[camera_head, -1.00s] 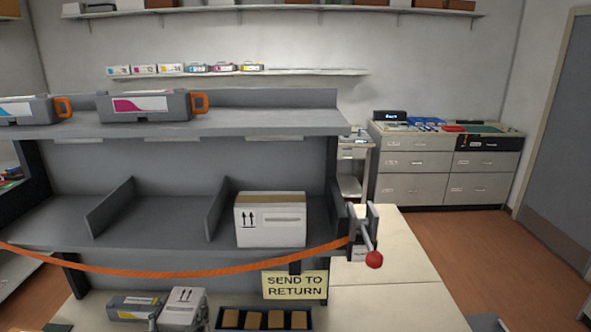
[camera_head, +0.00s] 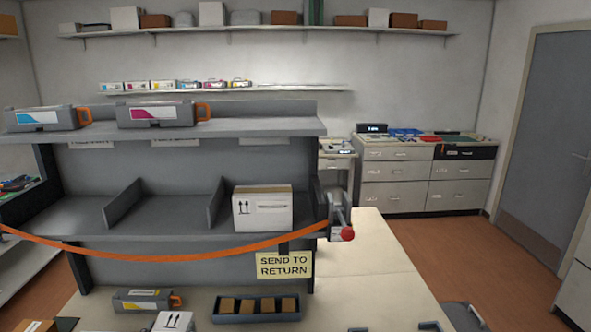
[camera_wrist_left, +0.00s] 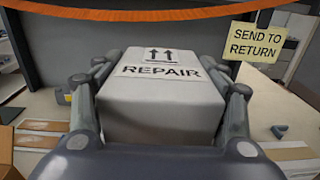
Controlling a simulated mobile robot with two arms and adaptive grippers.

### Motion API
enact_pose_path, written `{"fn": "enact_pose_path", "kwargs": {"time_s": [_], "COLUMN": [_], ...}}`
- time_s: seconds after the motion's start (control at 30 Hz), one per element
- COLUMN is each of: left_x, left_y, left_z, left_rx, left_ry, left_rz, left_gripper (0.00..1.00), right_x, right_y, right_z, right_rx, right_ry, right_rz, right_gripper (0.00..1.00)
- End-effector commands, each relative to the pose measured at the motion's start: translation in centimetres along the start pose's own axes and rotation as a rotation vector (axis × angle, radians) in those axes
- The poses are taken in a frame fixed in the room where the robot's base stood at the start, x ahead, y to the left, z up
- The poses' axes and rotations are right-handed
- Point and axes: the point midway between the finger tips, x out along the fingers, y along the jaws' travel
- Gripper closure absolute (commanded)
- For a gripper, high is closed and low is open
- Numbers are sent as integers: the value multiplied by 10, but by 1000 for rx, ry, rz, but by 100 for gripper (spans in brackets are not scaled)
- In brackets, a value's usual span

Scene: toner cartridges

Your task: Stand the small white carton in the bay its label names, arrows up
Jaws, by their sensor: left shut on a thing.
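My left gripper (camera_wrist_left: 160,105) is shut on the small white carton (camera_wrist_left: 160,90), with a finger on each side. The carton's visible face reads REPAIR with two arrows pointing to the far edge. In the head view only part of the carton (camera_head: 174,322) shows at the bottom edge. The grey shelf unit (camera_head: 60,222) has three bays split by two dividers. The left and middle bays are empty; a larger white carton (camera_head: 263,210) with upward arrows stands in the right bay. Label plates (camera_head: 174,141) above the bays are unreadable. My right gripper (camera_head: 394,328) shows only apparent fingertips, apart.
An orange strap (camera_head: 170,256) sags across the bays' front to a red-knobbed latch (camera_head: 347,233). A SEND TO RETURN sign (camera_head: 284,265) hangs below. A yellow-labelled cartridge (camera_head: 143,300) and a tray of brown blocks (camera_head: 257,309) are on the table. Two cartridges sit on top.

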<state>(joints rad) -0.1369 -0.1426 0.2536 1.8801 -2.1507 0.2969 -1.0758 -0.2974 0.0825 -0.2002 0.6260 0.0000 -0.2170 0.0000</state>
Motion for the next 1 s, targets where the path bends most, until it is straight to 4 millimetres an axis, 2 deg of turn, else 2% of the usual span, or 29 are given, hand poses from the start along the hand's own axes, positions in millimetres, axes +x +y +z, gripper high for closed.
{"fn": "enact_pose_path", "kwargs": {"time_s": [0.1,0.27,0.47,0.7,1.0], "left_x": [-14,-37,-80,-148,-201], "left_y": [-6,-16,-36,-64,-80], "left_z": [0,-1,3,25,53], "left_rx": [0,0,0,-2,-1], "left_ry": [-2,-1,2,1,1], "left_rz": [-3,-8,-20,-31,-23], "left_gripper": [96,96,96,96,96], "right_x": [0,0,0,0,3], "right_y": [-1,0,-1,-4,-5], "right_z": [6,4,3,6,6], "right_rx": [0,0,1,2,2], "right_ry": [-10,-8,-8,-12,-12], "right_rz": [-1,0,-1,-5,-6], "right_gripper": [60,60,60,60,60]}}
